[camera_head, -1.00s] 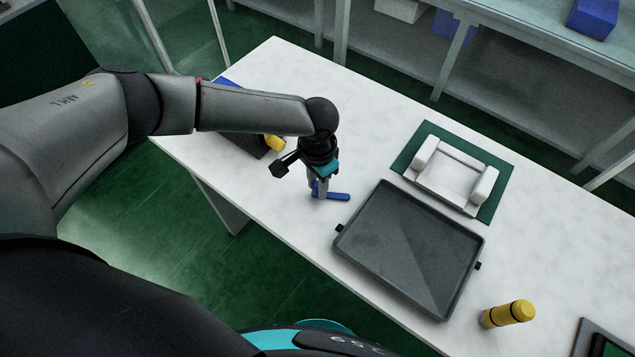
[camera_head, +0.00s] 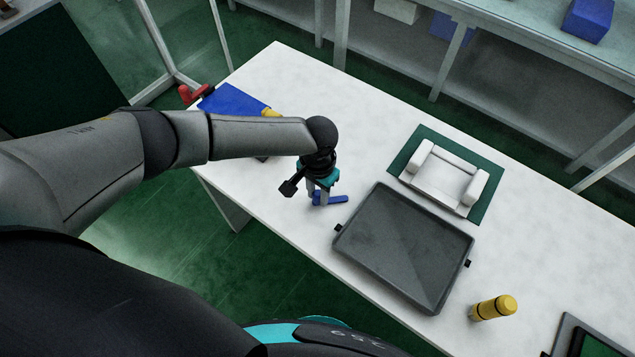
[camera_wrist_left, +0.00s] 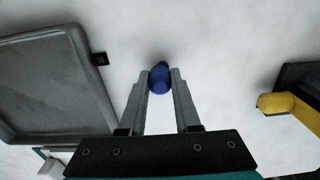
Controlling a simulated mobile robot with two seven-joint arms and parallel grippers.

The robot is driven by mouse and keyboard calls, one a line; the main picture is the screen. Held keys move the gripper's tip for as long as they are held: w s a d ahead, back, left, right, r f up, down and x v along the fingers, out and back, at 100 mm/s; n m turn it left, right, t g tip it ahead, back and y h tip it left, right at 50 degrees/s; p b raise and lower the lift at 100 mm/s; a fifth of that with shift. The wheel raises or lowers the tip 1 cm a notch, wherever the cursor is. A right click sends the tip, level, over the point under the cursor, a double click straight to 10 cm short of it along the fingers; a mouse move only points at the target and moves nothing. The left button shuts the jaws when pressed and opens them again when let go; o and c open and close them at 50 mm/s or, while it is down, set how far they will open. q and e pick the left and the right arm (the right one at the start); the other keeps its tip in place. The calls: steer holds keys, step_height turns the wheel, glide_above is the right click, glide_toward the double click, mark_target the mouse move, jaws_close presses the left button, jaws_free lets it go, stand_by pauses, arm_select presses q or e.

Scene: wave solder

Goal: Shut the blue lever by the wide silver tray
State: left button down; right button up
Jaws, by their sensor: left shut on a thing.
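The blue lever (camera_head: 334,199) sits on the white table just left of the wide grey tray (camera_head: 404,246). One blue arm lies low and points right toward the tray. My left gripper (camera_head: 318,196) is over the lever's left part, fingers pointing down. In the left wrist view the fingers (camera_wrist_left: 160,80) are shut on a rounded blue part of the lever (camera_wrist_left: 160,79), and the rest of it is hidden. The tray shows at the left there (camera_wrist_left: 60,85), apart from the lever. My right gripper is not in view.
A white cradle-shaped part (camera_head: 444,178) sits on a green mat (camera_head: 487,205) behind the tray. A yellow cylinder (camera_head: 493,307) is right of the tray. A blue panel (camera_head: 232,102) with a yellow handle (camera_head: 272,113) is at the table's far left end. The table's back middle is clear.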

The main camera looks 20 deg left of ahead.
arm_select(q)
steer(key=n+p, duration=0.1)
steer(key=s+d+n+p, duration=0.1)
steer(key=n+p, duration=0.1)
steer(key=s+n+p, duration=0.1)
steer(key=p, duration=0.1)
steer(key=shift+s+d+r+n, duration=0.2)
steer(key=shift+d+n, duration=0.2)
steer(key=shift+s+d+f+n+p, duration=0.1)
steer(key=shift+s+d+n+p, duration=0.15)
steer(key=shift+n+p, duration=0.3)
steer(key=shift+s+d+n+p, duration=0.1)
steer(key=shift+d+n+p, duration=0.15)
steer(key=shift+n+p, duration=0.25)
steer(key=shift+s+d+n+p, duration=0.2)
steer(key=shift+d+n+p, duration=0.35)
steer(key=shift+n, duration=0.7)
steer(key=shift+f, duration=0.1)
steer(key=c, duration=0.6)
jaws_free()
steer(key=shift+r+p, duration=0.35)
steer(key=shift+r, duration=0.2)
steer(key=shift+r+p, duration=2.1)
steer(key=shift+r, duration=5)
